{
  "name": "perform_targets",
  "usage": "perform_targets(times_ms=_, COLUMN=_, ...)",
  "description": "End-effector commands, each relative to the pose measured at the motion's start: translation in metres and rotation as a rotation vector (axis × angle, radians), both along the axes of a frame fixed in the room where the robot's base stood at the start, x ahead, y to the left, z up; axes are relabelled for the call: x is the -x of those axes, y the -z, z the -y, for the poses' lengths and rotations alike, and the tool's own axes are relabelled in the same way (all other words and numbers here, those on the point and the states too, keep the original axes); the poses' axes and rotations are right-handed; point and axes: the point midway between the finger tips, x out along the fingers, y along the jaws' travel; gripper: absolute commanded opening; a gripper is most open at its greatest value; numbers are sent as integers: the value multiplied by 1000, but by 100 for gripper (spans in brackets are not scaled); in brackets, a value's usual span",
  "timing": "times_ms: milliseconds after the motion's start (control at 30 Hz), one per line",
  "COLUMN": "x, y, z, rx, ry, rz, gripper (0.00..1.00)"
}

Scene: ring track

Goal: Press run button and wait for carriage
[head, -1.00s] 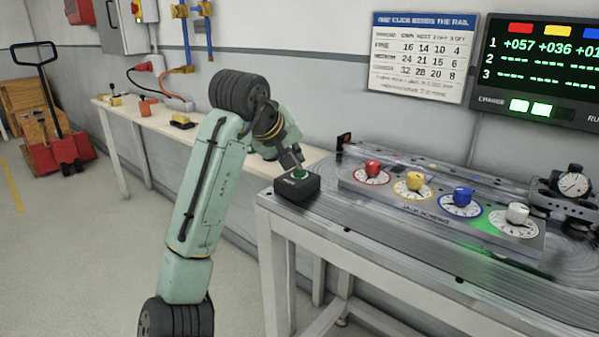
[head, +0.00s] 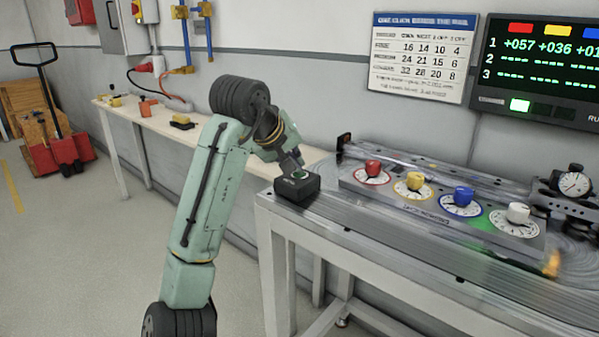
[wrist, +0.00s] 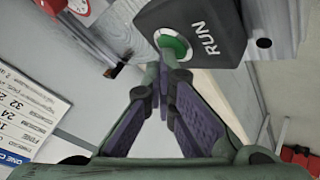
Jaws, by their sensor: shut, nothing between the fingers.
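The run button (wrist: 174,44) is a green round button on a dark box marked RUN (wrist: 205,20). In the head view the box (head: 296,188) sits on the left end of the track table. My gripper (wrist: 165,70) is shut and empty. Its fingertips overlap the near edge of the button in the wrist view; I cannot tell whether they touch it. In the head view my gripper (head: 298,169) is right over the box. A blurred orange-tipped shape (head: 552,263), perhaps the carriage, is on the front right of the ring track (head: 400,243).
Red, yellow, blue and white knobs (head: 463,196) on dials stand inside the track. A dial gauge (head: 573,184) is at the right. The wall display (head: 540,70) shows +057 and +036 in row 1 and one lit green charge lamp. A chart (head: 422,58) hangs beside it.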

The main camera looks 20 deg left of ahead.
Motion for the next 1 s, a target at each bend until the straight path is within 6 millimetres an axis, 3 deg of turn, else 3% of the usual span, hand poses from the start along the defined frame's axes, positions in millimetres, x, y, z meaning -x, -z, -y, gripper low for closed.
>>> perform_targets(times_ms=1000, x=0, y=-28, z=0, rx=0, ry=0, rz=0, gripper=0)
